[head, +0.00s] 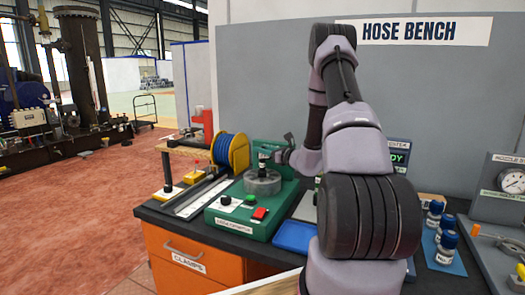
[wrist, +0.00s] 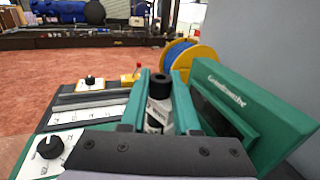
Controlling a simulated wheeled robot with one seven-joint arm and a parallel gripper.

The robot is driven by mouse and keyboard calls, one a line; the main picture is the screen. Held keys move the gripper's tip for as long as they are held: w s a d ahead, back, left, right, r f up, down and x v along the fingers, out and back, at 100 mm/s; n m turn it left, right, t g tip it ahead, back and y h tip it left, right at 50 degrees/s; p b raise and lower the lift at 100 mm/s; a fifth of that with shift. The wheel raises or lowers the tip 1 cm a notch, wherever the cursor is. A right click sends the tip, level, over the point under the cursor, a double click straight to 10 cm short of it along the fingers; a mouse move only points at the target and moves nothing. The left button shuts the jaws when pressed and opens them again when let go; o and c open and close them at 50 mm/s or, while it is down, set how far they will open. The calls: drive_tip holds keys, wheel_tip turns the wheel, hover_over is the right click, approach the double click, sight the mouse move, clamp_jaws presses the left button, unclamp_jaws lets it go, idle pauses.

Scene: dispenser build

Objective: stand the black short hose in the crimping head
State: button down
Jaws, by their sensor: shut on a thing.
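The black short hose (wrist: 158,84) is between the two fingers of my gripper (wrist: 162,80) in the wrist view. It looks upright, with a dark top and a white, printed part lower down. In the head view my gripper (head: 274,155) is at the crimping head (head: 262,182), a round grey piece on the green crimping machine (head: 236,222). The hose shows there as a small dark upright piece (head: 264,161) over the middle of the head. Whether its lower end is inside the head I cannot tell. My gripper's dark palm hides the hose's foot in the wrist view.
A yellow spool with blue hose (head: 232,150) stands behind, left of the machine. A blue tray (head: 294,236) lies to its right. Blue-capped bottles (head: 447,240) and a gauge panel (head: 505,185) are at the far right. A grey wall (head: 270,70) closes the back.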

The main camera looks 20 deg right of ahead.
drive_tip(key=shift+f, duration=0.55)
drive_tip(key=c, duration=0.9)
unclamp_jaws()
drive_tip(key=shift+f, duration=0.1)
drive_tip(key=shift+v, duration=5.5)
